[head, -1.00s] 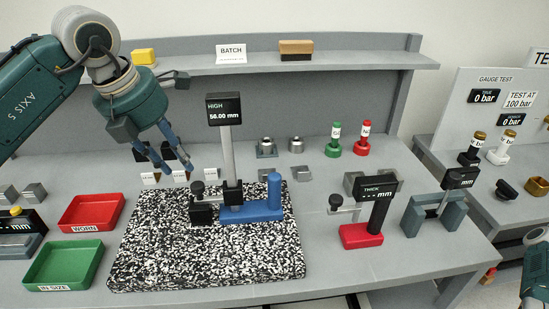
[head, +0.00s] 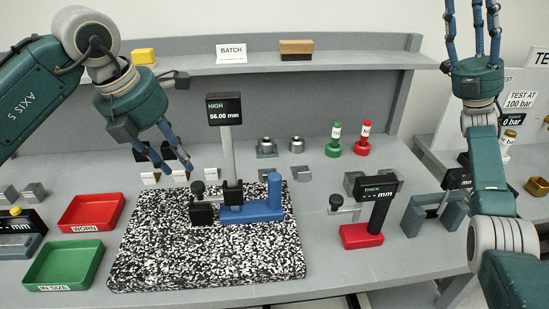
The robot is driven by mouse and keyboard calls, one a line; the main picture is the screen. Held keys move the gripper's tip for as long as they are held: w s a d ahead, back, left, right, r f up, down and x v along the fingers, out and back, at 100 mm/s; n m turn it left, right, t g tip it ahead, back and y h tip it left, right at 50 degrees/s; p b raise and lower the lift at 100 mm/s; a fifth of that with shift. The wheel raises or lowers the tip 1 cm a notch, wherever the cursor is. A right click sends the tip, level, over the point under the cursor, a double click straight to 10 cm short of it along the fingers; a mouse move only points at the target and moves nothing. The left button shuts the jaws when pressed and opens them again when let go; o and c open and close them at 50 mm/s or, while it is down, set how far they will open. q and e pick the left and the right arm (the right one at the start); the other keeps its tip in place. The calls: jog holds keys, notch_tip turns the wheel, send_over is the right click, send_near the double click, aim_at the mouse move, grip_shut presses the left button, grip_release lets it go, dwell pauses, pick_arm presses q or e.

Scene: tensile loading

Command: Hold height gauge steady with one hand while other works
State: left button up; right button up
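The height gauge (head: 229,150) stands upright on a black-and-white speckled plate (head: 200,265). It has a grey column, a blue base and a black display reading 56.00 mm. A dark block with a black knob sits at the left of its base. My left gripper (head: 178,172) is left of the gauge, pointing down, with its fingers apart and nothing seen between them; it does not touch the gauge. My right gripper (head: 470,20) is raised at the upper right, fingers pointing up, spread and empty, far from the gauge.
A red tray (head: 91,198) and a green tray (head: 96,246) lie left of the plate. A red thickness gauge (head: 361,236) stands to the right, with a grey-blue device (head: 412,215) beyond it. Green (head: 333,149) and red (head: 362,149) plugs and metal parts stand behind. A shelf (head: 350,61) runs along the back.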

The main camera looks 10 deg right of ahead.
jog(key=w+a+r+n+g+h, duration=0.15)
jog(key=a+n+g+h, duration=0.35)
jog(key=a+g, duration=1.1)
jog(key=n+t+h, duration=0.1)
jog(key=t+h, duration=0.2)
jog(key=h, duration=0.5)
send_over(275, 194)
notch_tip(275, 194, down, 6)
jog(key=f+h, duration=0.5)
jog(key=f, duration=0.4)
jog(key=w+f+h, duration=0.1)
jog(key=f+h, duration=0.4)
jog(key=f, duration=0.4)
jog(key=w+f+m+h, duration=0.1)
jog(key=f+h, duration=0.5)
jog(key=f, duration=0.3)
jog(key=shift+d+f+t, duration=0.1)
jog(key=shift+f+t, duration=0.2)
jog(key=shift+t, duration=0.1)
jog(key=shift+s+f, duration=0.15)
jog(key=shift+f, duration=0.15)
notch_tip(275, 194, down, 10)
jog(key=shift+f, duration=0.15)
